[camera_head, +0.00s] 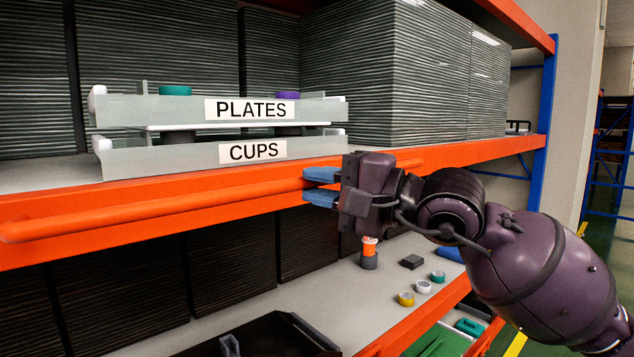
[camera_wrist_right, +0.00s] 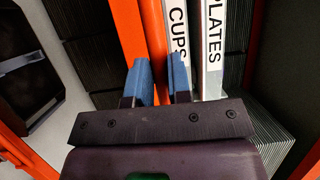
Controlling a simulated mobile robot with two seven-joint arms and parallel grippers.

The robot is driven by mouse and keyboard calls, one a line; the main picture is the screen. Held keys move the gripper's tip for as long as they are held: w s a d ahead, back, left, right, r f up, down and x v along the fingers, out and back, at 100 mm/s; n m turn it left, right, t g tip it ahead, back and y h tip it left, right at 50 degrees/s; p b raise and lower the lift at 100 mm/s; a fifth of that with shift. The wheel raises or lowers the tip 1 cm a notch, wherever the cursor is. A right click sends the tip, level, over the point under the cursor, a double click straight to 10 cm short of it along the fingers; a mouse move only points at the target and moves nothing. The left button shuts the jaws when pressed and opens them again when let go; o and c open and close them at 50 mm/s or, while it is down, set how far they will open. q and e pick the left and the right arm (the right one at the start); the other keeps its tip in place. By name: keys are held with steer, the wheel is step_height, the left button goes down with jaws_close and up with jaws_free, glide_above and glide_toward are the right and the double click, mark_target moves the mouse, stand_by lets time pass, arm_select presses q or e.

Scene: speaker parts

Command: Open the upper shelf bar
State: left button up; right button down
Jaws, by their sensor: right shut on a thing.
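The upper shelf bar (camera_head: 150,208) is a long orange rod along the front edge of the upper shelf (camera_head: 50,178). My right gripper (camera_head: 315,185) is at the bar's right part, its blue fingers above and below it. In the right wrist view the orange bar (camera_wrist_right: 153,38) runs in between the two blue fingers of the gripper (camera_wrist_right: 159,80), which is shut on it. The fingers hide a short piece of the bar. My left gripper is in neither view.
Trays labelled PLATES (camera_head: 330,108) and CUPS (camera_head: 190,157) stand on the upper shelf just above the bar. A lower shelf (camera_head: 300,290) holds a black bin (camera_head: 285,340), an orange-and-grey part (camera_head: 369,255) and small rings (camera_head: 406,299). A blue post (camera_head: 544,120) stands at right.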

steer(key=shift+f+y, duration=0.3)
steer(key=shift+f, duration=0.25)
steer(key=c, duration=1.1)
jaws_free()
steer(key=shift+o, duration=0.2)
